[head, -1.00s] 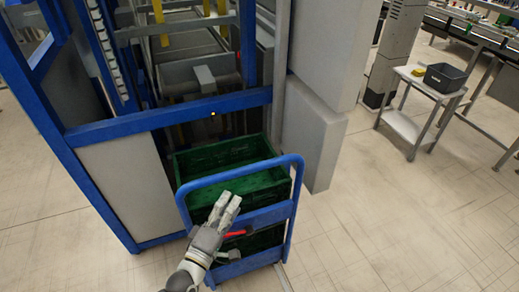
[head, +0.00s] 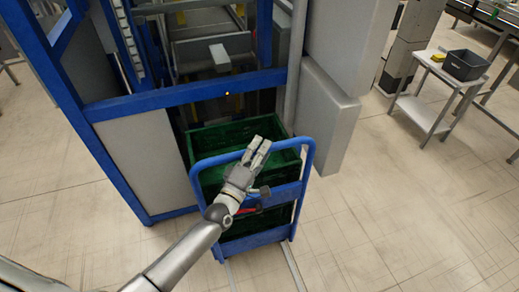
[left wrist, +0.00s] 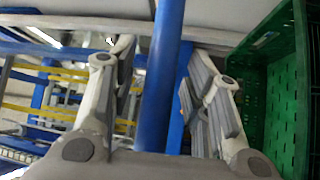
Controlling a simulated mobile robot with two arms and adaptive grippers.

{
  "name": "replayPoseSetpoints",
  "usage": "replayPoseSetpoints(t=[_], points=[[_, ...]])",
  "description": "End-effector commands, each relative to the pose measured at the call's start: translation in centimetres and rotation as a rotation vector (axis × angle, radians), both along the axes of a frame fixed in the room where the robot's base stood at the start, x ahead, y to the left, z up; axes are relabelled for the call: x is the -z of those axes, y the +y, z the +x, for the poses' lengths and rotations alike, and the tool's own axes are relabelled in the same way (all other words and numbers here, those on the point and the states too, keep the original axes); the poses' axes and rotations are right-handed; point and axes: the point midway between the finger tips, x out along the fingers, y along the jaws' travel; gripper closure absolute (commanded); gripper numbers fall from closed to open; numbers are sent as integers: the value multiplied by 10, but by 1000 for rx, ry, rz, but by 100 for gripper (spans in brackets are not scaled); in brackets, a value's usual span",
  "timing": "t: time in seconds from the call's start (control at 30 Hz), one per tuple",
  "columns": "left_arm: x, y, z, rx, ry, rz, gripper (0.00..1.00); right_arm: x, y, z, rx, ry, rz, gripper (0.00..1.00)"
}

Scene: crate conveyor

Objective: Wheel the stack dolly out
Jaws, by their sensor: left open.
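The stack dolly has a blue tubular handle frame (head: 220,158) and stands at the opening of the blue-framed station. Green crates (head: 213,137) are stacked on it behind the handle; the lower one is mostly hidden. My left gripper (head: 261,147) is at the top bar of the handle. In the left wrist view the blue bar (left wrist: 160,85) passes between the two spread fingers of the left gripper (left wrist: 160,95). The fingers are apart from the bar, with a gap on each side. A green crate wall (left wrist: 278,85) shows at the right there. My right gripper is not in view.
The station's blue beam (head: 180,97) and frame stand behind and left of the dolly. A grey cabinet (head: 330,115) stands close on its right. A grey side table (head: 425,113) with a dark bin (head: 465,65) is farther right. The floor in front and right is clear.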

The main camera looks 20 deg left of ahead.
Motion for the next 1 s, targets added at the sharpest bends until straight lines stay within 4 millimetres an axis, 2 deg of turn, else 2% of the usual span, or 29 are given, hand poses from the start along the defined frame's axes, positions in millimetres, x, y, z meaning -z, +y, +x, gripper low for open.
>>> replayPoseSetpoints(t=[0.3, 0.6, 0.67, 1.0], points=[[0, 0, 2, 0, 1, 0, 56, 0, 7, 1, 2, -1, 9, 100], [0, 0, 2, 0, 1, 1, 94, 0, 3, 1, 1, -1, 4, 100], [0, 0, 2, 0, 1, 1, 100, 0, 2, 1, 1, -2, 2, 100], [0, -3, -2, 1, 2, 1, 100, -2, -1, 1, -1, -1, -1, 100]])
